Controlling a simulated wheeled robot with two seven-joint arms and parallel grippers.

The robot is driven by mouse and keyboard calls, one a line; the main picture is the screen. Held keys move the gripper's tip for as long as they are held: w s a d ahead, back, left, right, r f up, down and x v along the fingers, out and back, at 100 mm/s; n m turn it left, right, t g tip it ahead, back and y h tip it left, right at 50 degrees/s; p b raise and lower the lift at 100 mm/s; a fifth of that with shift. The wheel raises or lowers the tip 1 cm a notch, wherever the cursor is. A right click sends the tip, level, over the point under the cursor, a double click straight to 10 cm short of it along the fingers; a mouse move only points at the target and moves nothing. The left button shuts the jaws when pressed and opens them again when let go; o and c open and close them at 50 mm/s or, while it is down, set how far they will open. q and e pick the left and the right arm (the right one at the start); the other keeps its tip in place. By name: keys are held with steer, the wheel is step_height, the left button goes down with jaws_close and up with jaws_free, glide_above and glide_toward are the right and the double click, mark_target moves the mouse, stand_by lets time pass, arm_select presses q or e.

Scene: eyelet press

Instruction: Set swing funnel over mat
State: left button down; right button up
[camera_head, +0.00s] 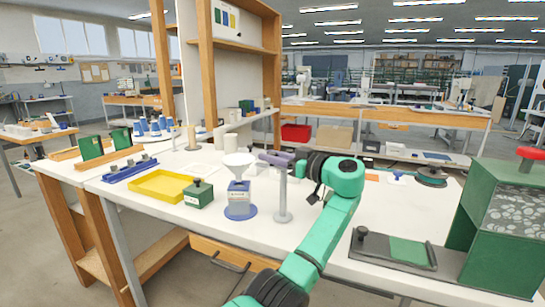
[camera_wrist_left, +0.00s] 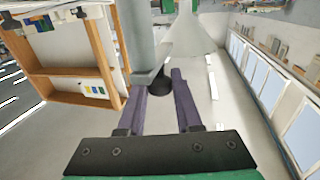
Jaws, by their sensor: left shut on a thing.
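The white swing funnel (camera_head: 238,160) is at the grey post (camera_head: 283,200), above a grey-white block (camera_head: 239,195) on a round blue mat (camera_head: 250,213). The funnel also shows in the left wrist view (camera_wrist_left: 192,38), beside the post (camera_wrist_left: 138,35). My left gripper (camera_head: 275,158) is at the top of the post, right of the funnel. In the left wrist view its purple fingers (camera_wrist_left: 162,96) are on either side of a small black part (camera_wrist_left: 160,84), which I take for the funnel's handle. My right gripper is in neither view.
A green box (camera_head: 199,195) and a yellow tray (camera_head: 160,186) stand left of the funnel. A dark board with a green pad (camera_head: 409,250) and a green press (camera_head: 505,220) are at the right.

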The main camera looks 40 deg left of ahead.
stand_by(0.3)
arm_select(q)
steer(key=c, duration=0.6)
jaws_free()
steer(key=d, duration=0.9)
steer(key=w+d+b, duration=0.1)
steer(key=d, duration=0.4)
steer(key=shift+w+d, duration=0.1)
steer(key=shift+d, duration=0.15)
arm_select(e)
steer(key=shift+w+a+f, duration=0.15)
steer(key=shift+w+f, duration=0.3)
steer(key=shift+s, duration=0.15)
